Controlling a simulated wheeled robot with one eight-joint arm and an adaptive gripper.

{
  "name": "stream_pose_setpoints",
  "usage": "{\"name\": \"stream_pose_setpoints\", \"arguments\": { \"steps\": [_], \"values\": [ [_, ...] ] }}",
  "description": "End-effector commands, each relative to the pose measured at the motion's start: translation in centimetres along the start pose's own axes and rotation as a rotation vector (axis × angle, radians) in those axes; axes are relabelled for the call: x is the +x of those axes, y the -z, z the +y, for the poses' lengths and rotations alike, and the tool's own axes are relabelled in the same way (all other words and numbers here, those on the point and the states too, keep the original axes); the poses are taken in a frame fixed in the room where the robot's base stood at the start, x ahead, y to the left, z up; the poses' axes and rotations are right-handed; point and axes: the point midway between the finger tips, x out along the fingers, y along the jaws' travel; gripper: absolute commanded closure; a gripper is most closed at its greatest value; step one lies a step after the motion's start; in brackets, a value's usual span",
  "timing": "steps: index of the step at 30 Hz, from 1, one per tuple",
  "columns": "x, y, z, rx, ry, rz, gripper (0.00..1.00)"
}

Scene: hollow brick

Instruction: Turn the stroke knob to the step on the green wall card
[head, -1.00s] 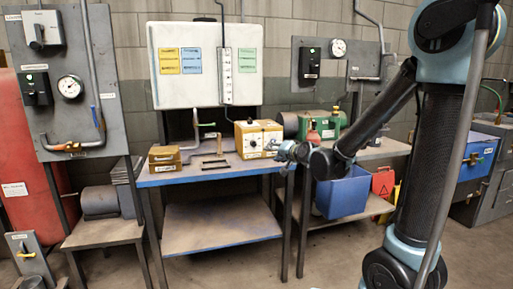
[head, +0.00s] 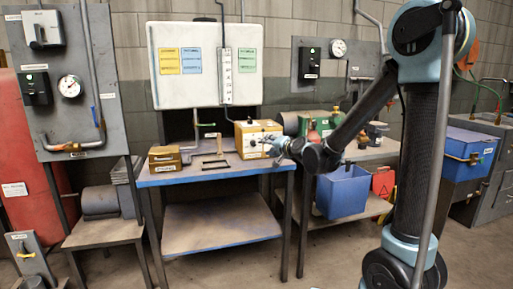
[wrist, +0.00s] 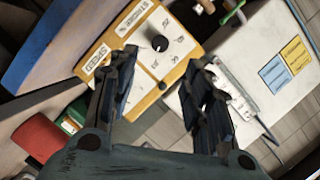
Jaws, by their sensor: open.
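The stroke knob is on the yellow box (head: 257,139) with a white face on the blue table's right end. In the wrist view the box (wrist: 181,72) shows a black round knob (wrist: 159,43) with printed marks around it; the marks are too small to read surely. My gripper (wrist: 165,85) is open, its two dark fingers apart with the box face beyond them, not touching the knob. In the head view my gripper (head: 277,146) is at the box's right front. The green wall card (head: 246,60) hangs on the white tank, right of a yellow and a blue card; its writing is unreadable.
The blue-edged table (head: 215,175) also holds brown boxes (head: 165,158) at its left. A white gauge strip (head: 226,76) and pipes stand behind. A green machine (head: 318,124) and a blue bin (head: 342,190) are to the right. Floor in front is clear.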

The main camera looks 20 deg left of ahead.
Motion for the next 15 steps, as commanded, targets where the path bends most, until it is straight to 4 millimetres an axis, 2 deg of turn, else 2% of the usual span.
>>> {"name": "stream_pose_setpoints", "arguments": {
  "steps": [15],
  "values": [
    [7.0, 0.0, 0.0, 0.000, 0.000, -0.001, 0.55]
  ]
}}
